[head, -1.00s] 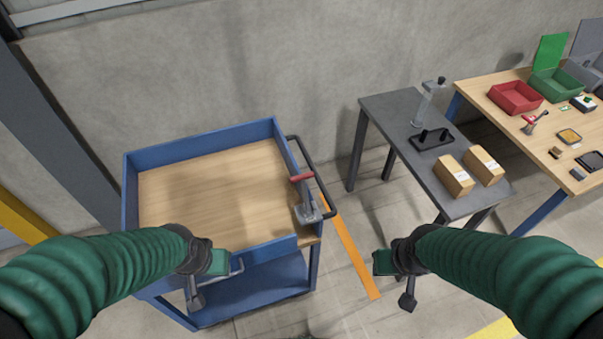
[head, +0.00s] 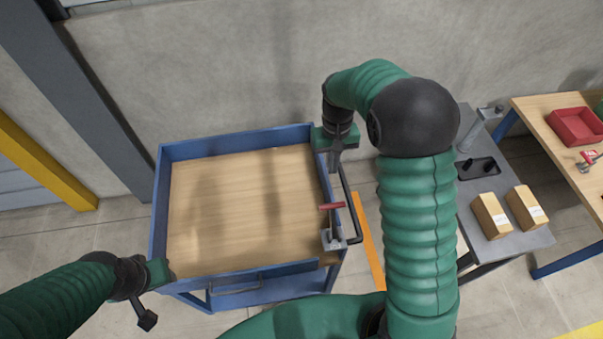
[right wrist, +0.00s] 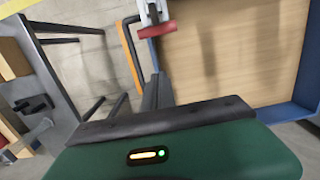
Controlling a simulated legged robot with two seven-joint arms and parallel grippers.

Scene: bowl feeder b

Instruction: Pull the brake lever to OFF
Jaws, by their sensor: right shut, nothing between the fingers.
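The brake lever has a red grip (head: 332,206) and a grey bracket (head: 333,240) on the right side of the blue cart. The red grip also shows at the top of the right wrist view (right wrist: 157,31). My right gripper (head: 335,168) is above the cart's right edge, farther back than the red grip and apart from it in the head view. Its fingers are shut and empty. My left gripper (head: 150,300) is by the cart's front left corner, away from the lever. Its finger opening cannot be made out.
The blue cart (head: 240,134) has an empty wooden top and a dark handle rail (head: 354,215) beside the lever. An orange strip (head: 368,245) lies on the floor. A grey table (head: 480,215) with two boxes stands to the right. A wall is behind.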

